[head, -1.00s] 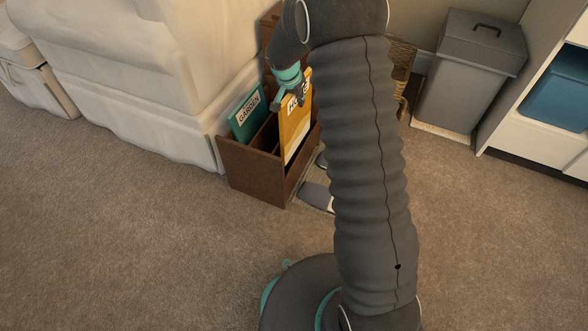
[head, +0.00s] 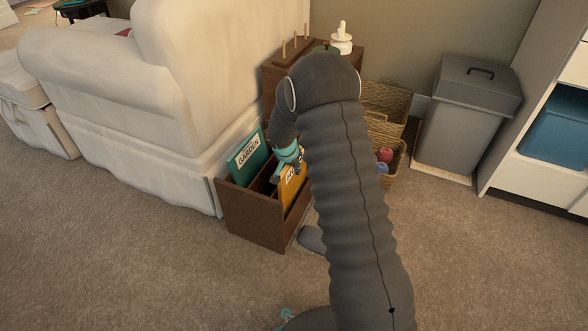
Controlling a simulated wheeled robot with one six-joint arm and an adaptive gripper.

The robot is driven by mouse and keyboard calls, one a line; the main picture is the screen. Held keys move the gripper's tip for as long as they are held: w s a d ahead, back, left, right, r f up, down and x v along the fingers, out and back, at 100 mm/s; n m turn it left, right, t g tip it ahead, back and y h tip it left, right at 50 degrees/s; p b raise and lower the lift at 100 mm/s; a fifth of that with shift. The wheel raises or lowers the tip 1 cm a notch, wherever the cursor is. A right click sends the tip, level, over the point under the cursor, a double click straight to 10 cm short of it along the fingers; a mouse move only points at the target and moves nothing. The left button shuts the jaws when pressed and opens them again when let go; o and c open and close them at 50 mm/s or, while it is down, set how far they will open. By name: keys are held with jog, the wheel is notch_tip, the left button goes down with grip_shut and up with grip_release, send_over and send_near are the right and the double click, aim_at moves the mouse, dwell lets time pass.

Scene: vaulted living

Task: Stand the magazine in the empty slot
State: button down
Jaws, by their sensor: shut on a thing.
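The brown wooden magazine rack (head: 250,222) stands on the carpet beside the white sofa. A green magazine marked GARDEN (head: 247,156) stands in its left part. My gripper (head: 286,167) is shut on the yellow magazine (head: 291,190) at its top. The yellow magazine is upright at the right part of the rack, with its lower part behind the rack's front wall. My arm covers its right side, so I cannot tell whether it touches the slot floor.
The white sofa (head: 190,100) is close on the left. A wooden cabinet (head: 274,82) stands behind the rack. Wicker baskets (head: 388,98), a grey bin (head: 463,105) and a white shelf unit (head: 530,160) are to the right.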

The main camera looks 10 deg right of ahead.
jog(key=c, duration=1.6)
grip_release()
jog(key=shift+f, duration=0.1)
jog(key=o, duration=0.5)
jog(key=shift+c, duration=0.2)
